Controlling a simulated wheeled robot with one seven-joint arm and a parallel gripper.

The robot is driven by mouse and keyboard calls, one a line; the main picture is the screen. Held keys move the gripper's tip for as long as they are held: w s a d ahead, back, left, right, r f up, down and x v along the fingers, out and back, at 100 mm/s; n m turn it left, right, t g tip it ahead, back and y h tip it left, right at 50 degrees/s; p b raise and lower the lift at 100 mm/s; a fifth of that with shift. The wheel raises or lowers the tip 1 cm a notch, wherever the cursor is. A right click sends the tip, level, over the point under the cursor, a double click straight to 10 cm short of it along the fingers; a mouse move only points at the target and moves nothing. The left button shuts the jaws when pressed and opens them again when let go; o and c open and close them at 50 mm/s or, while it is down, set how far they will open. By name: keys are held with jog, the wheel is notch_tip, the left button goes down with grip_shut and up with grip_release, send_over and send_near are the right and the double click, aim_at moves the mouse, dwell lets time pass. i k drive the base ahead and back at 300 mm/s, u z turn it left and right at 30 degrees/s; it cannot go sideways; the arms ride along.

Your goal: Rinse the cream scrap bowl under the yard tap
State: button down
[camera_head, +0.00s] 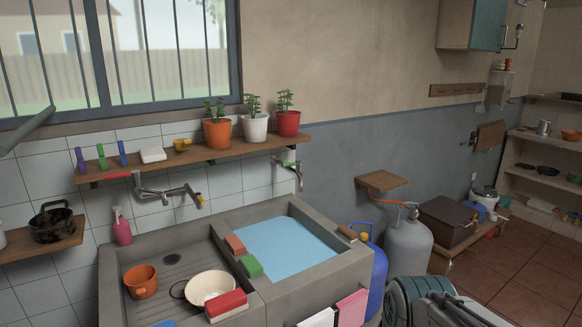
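The cream bowl (207,284) sits upright on the grey ribbed left side of the stone sink (170,261). Its inside faces up, and I cannot make out any scraps in it. A red block (227,301) overlaps its front right edge. A dark loop shows at its left side. A wall tap (160,193) with a red handle and a long spout is above the left side. I cannot tell which is the yard tap. No gripper fingers show.
Red and green blocks (250,266) lie on the divider. Potted plants (254,127) line the shelf above. Gas cylinders (408,248) stand right of the sink. Tiled floor (525,265) shows at far right.

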aim_at(135, 173)
jog(key=u, duration=1.35)
jog(key=k, duration=0.4)
jog(key=z, duration=0.6)
jog(key=i, duration=0.65)
jog(key=u, duration=0.3)
